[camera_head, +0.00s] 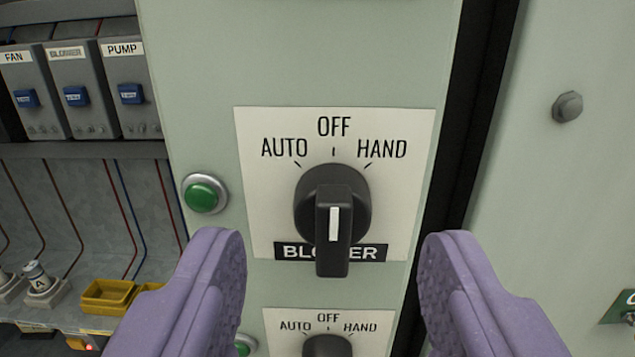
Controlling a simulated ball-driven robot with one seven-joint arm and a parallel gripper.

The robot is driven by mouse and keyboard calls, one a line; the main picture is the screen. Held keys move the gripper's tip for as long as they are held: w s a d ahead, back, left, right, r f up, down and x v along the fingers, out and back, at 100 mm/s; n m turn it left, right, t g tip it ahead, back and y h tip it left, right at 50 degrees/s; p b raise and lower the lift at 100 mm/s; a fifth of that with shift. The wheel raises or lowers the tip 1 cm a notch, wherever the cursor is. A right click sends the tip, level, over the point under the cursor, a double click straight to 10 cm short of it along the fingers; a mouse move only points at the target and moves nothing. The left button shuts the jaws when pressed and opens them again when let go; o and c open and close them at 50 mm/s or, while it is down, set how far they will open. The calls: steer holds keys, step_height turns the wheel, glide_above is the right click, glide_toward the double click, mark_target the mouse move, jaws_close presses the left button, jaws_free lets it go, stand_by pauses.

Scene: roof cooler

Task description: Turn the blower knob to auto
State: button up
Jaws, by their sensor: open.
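The black blower knob (333,215) sits on a white label plate (265,215) marked AUTO on the left, OFF at the top and HAND on the right. Its grip bar is upright, with a white line on it, in line with OFF. The knob partly hides the black BLOWER tag (291,252) below. My gripper (334,245) is open, with one purple finger at the lower left and one at the lower right of the knob. Both fingers appear apart from the knob, with space on each side.
A green button (204,194) in a metal ring sits left of the plate. A second, similar knob (327,346) is below, partly cut off. Breakers (82,85) marked FAN, BLOWER and PUMP and a yellow bin (108,296) are at left. A dark gap (462,130) runs along the right.

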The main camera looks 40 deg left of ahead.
mark_target(333, 219)
steer(key=shift+x, duration=1.4)
steer(key=shift+c, duration=0.2)
jaws_close()
